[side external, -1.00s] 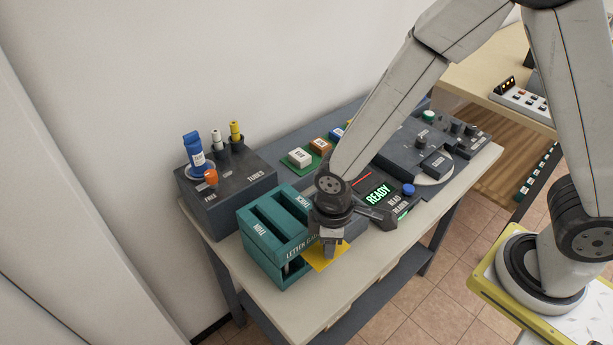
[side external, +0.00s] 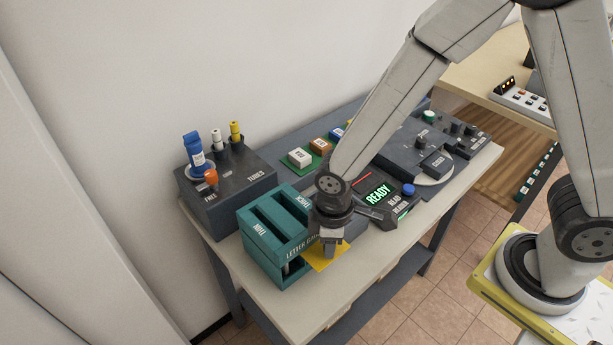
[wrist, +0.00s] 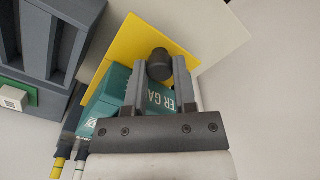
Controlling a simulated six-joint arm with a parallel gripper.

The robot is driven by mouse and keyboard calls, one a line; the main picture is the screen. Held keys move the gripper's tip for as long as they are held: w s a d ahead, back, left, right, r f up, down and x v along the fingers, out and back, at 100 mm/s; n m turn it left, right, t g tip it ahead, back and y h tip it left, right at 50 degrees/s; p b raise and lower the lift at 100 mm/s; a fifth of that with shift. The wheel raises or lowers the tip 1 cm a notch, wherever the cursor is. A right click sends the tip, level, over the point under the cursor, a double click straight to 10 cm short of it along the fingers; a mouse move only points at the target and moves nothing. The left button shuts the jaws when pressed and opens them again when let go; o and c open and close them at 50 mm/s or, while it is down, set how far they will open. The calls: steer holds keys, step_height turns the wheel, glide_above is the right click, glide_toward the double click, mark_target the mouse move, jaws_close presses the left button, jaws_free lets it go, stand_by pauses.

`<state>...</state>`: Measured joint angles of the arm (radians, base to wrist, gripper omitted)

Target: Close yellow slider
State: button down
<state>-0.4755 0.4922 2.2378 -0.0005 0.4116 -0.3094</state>
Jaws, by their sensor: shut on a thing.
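The yellow slider (side external: 320,262) is a flat plate sticking out of the front of the teal letter gate box (side external: 262,262), low on its right side. In the wrist view the yellow plate (wrist: 128,52) shows with a dark round knob (wrist: 160,58) on it. My gripper (side external: 329,250) is over the plate, pointing down. In the wrist view its two fingers stand on either side of the knob, shut on it. The teal box (wrist: 105,100) is partly hidden behind the fingers there. How far the plate reaches into the box is hidden.
A grey tube box (side external: 228,187) with a blue bottle stands behind the teal box. A reader with a lit READY screen (side external: 377,195) is right of my gripper. The light table top (side external: 365,265) in front is clear.

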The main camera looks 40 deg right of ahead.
mark_target(316, 263)
stand_by(0.5)
steer(key=shift+a, duration=1.75)
steer(key=c, duration=0.7)
jaws_free()
steer(key=shift+a, duration=0.1)
steer(key=shift+r, duration=0.1)
step_height(316, 263, up, 8)
steer(key=shift+f, duration=0.2)
